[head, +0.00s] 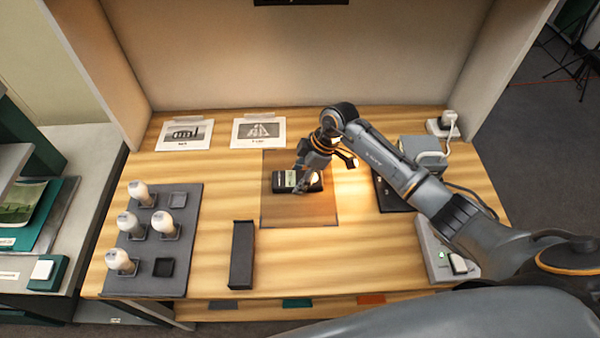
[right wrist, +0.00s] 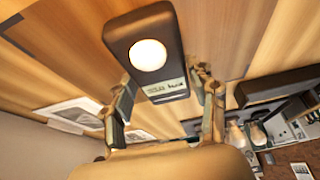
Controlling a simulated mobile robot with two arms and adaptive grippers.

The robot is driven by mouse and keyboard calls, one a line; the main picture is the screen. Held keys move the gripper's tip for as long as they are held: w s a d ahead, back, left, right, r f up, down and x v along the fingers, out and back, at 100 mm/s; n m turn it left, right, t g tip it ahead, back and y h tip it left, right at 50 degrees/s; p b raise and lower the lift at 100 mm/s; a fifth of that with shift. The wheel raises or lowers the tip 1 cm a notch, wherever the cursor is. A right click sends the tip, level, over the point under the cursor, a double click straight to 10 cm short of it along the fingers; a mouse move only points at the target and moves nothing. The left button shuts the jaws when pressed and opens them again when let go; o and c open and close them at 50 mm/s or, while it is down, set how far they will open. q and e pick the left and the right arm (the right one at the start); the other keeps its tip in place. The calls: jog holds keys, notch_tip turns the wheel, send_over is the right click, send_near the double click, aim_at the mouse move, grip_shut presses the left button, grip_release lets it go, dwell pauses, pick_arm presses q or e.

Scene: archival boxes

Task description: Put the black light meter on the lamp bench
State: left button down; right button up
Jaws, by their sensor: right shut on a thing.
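The black light meter (head: 284,182) is over the brown translucent mat on the wooden lamp bench (head: 380,247). In the right wrist view the meter (right wrist: 146,28) shows a round white dome and a small pale display. My right gripper (head: 308,182) is shut on the meter; in the wrist view its fingers (right wrist: 165,92) are on either side of the display end. I cannot tell whether the meter touches the surface below. My left gripper is not in view.
A grey board (head: 141,259) with several bulbs stands at the left, and a narrow black box (head: 241,255) stands front centre. Two picture cards (head: 184,135) lie at the back left. A grey device (head: 424,152) and a switch box (head: 437,257) are at the right.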

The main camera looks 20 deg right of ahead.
jog(key=shift+f, duration=0.2)
jog(key=o, duration=1.3)
jog(key=shift+r, duration=0.15)
jog(key=b+v, duration=0.1)
jog(key=v, duration=1.1)
